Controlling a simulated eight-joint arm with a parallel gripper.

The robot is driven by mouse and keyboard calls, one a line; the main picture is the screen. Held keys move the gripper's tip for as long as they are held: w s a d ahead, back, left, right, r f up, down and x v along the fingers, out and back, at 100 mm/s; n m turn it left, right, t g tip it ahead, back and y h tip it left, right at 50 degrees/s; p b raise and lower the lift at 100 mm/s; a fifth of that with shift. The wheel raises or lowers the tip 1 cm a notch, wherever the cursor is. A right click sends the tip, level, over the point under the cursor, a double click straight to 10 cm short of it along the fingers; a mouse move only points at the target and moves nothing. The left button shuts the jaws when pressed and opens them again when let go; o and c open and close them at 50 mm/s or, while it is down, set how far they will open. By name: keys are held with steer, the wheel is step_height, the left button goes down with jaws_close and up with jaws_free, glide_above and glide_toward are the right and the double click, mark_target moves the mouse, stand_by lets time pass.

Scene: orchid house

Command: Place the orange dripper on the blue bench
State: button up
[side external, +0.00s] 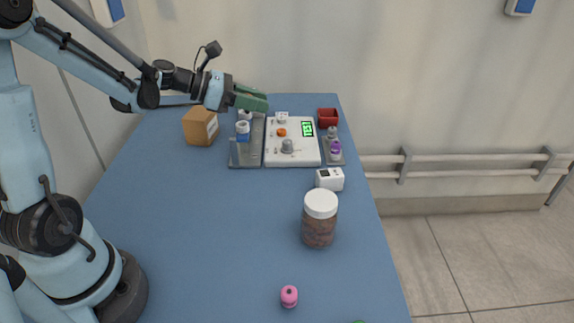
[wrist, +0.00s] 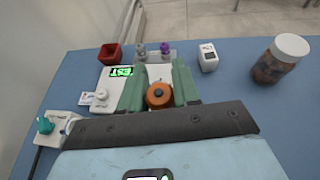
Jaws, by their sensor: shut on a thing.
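My gripper (side external: 266,101) is over the far end of the blue bench (side external: 240,230), near the white panel. In the wrist view its green fingers (wrist: 160,88) are shut on the orange dripper (wrist: 158,97), a round orange piece with a dark centre. The fingers hide the dripper in the side view. The bench top also shows in the wrist view (wrist: 235,85), with bare blue surface to the right.
A white panel (side external: 312,154) with a green display, a grey rack (side external: 246,161), a brown box (side external: 198,127) and a red bin (side external: 328,119) crowd the far end. A white timer (side external: 329,179), jar (side external: 319,222) and pink dripper (side external: 289,296) stand nearer. The bench's middle left is clear.

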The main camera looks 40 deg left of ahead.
steer(key=a+f, duration=0.1)
steer(key=a, duration=0.1)
steer(key=w+a+f, duration=0.1)
steer(key=a, duration=0.1)
steer(key=shift+f, duration=2.05)
steer(key=shift+f, duration=0.15)
steer(key=o, duration=1)
